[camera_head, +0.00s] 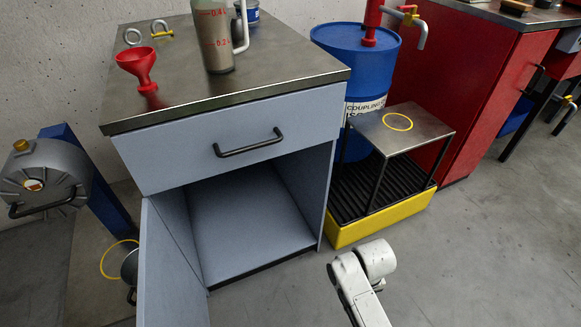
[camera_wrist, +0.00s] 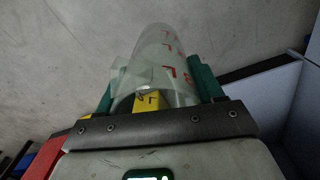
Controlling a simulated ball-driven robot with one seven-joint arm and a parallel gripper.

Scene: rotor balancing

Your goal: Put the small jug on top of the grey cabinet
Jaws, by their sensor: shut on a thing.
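My gripper (camera_wrist: 154,84) shows in the wrist view with two green fingers, shut on a clear jug (camera_wrist: 160,55) with red markings. The jug points away from the wrist camera, and its far end is over bare floor. The gripper and this jug are not in the head view, where only a white part of my arm shows at the bottom. The grey cabinet (camera_head: 230,128) stands at the centre left of the head view. It has a dark metal top (camera_head: 285,72), a shut drawer and an open lower door (camera_head: 165,255). Its lower compartment looks empty.
The top's front right is clear. A blue drum (camera_head: 358,55) and a small metal stand (camera_head: 432,122) are to the right.

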